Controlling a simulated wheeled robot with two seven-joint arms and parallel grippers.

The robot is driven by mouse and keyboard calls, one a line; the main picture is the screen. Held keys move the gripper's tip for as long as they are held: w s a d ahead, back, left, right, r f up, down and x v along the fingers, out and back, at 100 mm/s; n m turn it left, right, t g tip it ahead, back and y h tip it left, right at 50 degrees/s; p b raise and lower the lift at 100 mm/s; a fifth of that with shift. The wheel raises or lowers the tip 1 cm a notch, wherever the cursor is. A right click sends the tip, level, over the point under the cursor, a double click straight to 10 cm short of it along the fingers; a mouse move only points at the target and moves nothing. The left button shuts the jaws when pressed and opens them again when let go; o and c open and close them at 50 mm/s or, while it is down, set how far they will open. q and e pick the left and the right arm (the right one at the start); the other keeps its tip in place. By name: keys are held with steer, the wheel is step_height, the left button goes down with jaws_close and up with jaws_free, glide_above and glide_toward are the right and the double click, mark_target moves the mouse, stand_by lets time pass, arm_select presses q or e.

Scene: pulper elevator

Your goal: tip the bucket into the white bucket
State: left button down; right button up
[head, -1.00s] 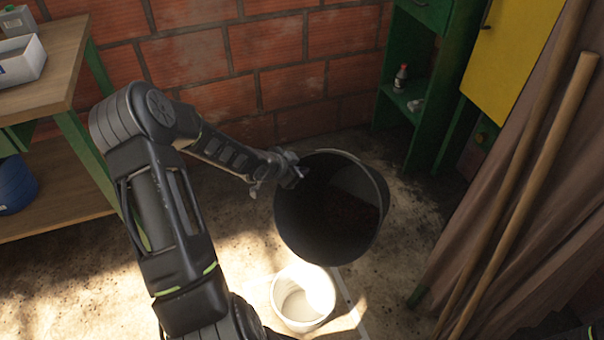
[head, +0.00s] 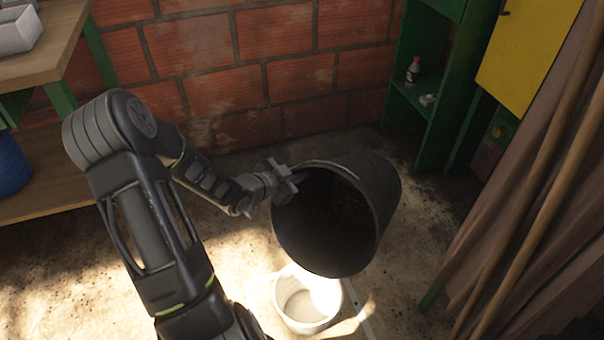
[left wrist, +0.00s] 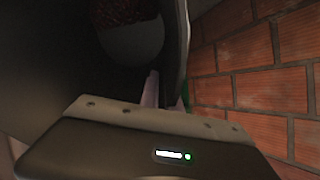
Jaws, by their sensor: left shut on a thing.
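A large dark bucket (head: 385,195) is held in the air, tilted with its mouth facing me and down toward the white bucket. Dark reddish contents show faintly inside; in the left wrist view they appear as a red patch (left wrist: 122,10). My left gripper (head: 290,180) is shut on the dark bucket's rim at its left side; the left wrist view shows its fingers (left wrist: 163,92) at the wall. The white bucket (head: 303,312) stands upright on the floor below the dark bucket's lower rim, its visible inside looking empty. My right gripper is not in view.
A wooden workbench (head: 45,45) with a white box (head: 18,32) and a blue container (head: 10,165) is at the left. A green cabinet (head: 425,120) stands at the back right. Wooden poles (head: 540,190) lean at the right. A brick wall (head: 280,60) closes the back.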

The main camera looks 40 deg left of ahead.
mark_target(279, 222)
arm_select(q)
steer(key=s+f+t+b, duration=0.3)
steer(key=s+f+b, duration=0.1)
steer(key=b, duration=0.3)
steer(key=s+f+t+b, duration=0.2)
steer(key=s+f+b, duration=0.1)
steer(key=b, duration=0.3)
steer(key=shift+s+d+f+b, duration=0.1)
steer(key=shift+s+b, duration=0.2)
steer(key=shift+b, duration=0.05)
steer(key=shift+s+f+t+b, duration=0.3)
steer(key=shift+s+f+b, duration=0.1)
steer(key=shift+s, duration=0.1)
steer(key=shift+s+f+t+b, duration=0.25)
steer(key=shift+s+t+b, duration=0.1)
steer(key=shift+s, duration=0.15)
steer(key=s+m+t, duration=0.1)
steer(key=s+t, duration=0.3)
steer(key=s, duration=0.4)
steer(key=shift+s+d+f+t+h, duration=0.15)
steer(key=shift+t+h, duration=0.2)
steer(key=shift+h, duration=0.05)
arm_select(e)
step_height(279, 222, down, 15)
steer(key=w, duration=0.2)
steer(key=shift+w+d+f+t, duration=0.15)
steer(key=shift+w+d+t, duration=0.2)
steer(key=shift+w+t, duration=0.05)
